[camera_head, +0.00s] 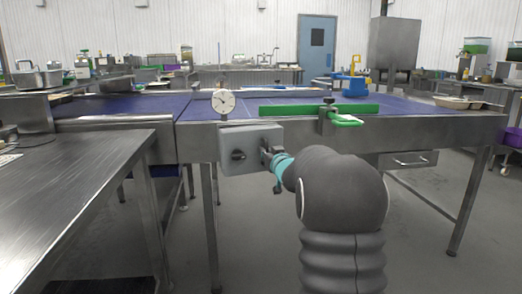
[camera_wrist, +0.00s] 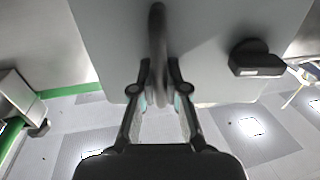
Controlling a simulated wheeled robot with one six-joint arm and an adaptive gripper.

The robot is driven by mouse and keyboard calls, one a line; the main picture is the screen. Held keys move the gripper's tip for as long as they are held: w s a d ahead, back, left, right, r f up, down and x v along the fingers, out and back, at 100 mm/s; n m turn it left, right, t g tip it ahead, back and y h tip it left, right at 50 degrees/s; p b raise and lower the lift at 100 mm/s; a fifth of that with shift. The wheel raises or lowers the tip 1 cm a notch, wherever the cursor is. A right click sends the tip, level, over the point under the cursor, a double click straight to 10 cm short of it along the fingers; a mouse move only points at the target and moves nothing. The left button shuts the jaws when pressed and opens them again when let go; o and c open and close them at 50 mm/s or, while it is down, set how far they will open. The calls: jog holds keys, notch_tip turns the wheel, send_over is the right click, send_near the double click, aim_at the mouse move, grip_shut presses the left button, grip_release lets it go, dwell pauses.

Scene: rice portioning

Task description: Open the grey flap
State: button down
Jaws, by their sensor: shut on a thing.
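The grey flap (camera_head: 240,161) is the flat front of a grey box mounted on the front edge of the blue-topped table. In the wrist view the grey panel (camera_wrist: 205,35) fills the top middle. A dark upright handle (camera_wrist: 157,40) stands out from it, between my fingertips. A black knob (camera_wrist: 256,60) sits on the panel to the right of the handle; in the head view the knob (camera_head: 238,155) is left of my gripper (camera_head: 272,158). My gripper also shows in the wrist view (camera_wrist: 159,82), shut on the handle. The flap appears closed.
A round dial (camera_head: 223,101) stands above the box. A green bar (camera_head: 300,109) and a green-handled clamp (camera_head: 345,119) are on the table edge to the right. A steel table (camera_head: 75,190) stands at the left. Floor below the box is clear.

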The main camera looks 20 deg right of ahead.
jog(key=shift+s+d+p, duration=0.35)
jog(key=shift+s+d, duration=0.1)
jog(key=shift+d, duration=0.25)
jog(key=shift+s+d+p, duration=0.3)
jog(key=shift+s+d, duration=0.15)
jog(key=shift+d, duration=0.25)
jog(key=shift+s+d+p, duration=0.35)
jog(key=shift+s+d, duration=0.1)
jog(key=shift+d, duration=0.25)
jog(key=c, duration=1.2)
grip_release()
jog(key=s, duration=0.8)
jog(key=s+a, duration=0.1)
jog(key=s, duration=0.3)
